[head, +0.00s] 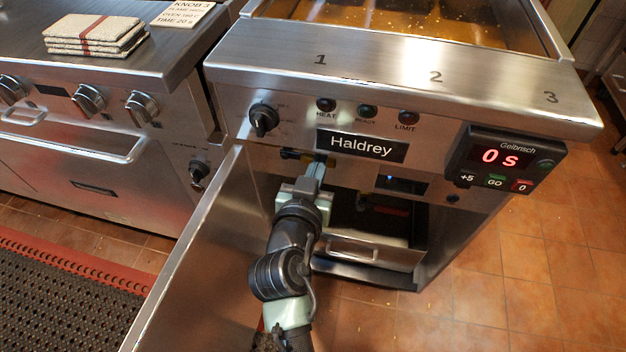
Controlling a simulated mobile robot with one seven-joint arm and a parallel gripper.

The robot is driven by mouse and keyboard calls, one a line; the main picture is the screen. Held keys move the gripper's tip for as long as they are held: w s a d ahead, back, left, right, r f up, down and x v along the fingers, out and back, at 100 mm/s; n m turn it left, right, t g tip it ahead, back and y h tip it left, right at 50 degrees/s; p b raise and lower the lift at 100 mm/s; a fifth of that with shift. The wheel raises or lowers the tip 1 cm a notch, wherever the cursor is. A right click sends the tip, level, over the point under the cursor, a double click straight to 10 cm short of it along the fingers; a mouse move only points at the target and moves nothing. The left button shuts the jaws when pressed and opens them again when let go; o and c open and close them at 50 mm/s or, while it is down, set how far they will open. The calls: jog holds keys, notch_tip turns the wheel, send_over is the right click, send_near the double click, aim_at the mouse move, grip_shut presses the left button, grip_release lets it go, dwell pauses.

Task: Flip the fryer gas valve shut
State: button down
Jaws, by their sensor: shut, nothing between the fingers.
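The fryer (480,60), marked Haldrey, stands at the centre right with its cabinet door (195,255) swung open to the left.
A control box with a blue light (403,184) is right of my gripper, with a red part (388,207) below it. A timer (505,160) reading 0 s is on the fryer's front. A range with knobs (88,98) stands left. Tiled floor (520,260) is clear at right.

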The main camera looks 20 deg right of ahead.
jog(key=shift+w+d+f, duration=0.15)
jog(key=shift+w+d, duration=0.3)
jog(key=shift+w, duration=0.1)
jog(key=shift+f, duration=0.1)
jog(key=shift+f+m+b, duration=0.15)
jog(key=shift+m+b, duration=0.15)
jog(key=shift+b, duration=0.1)
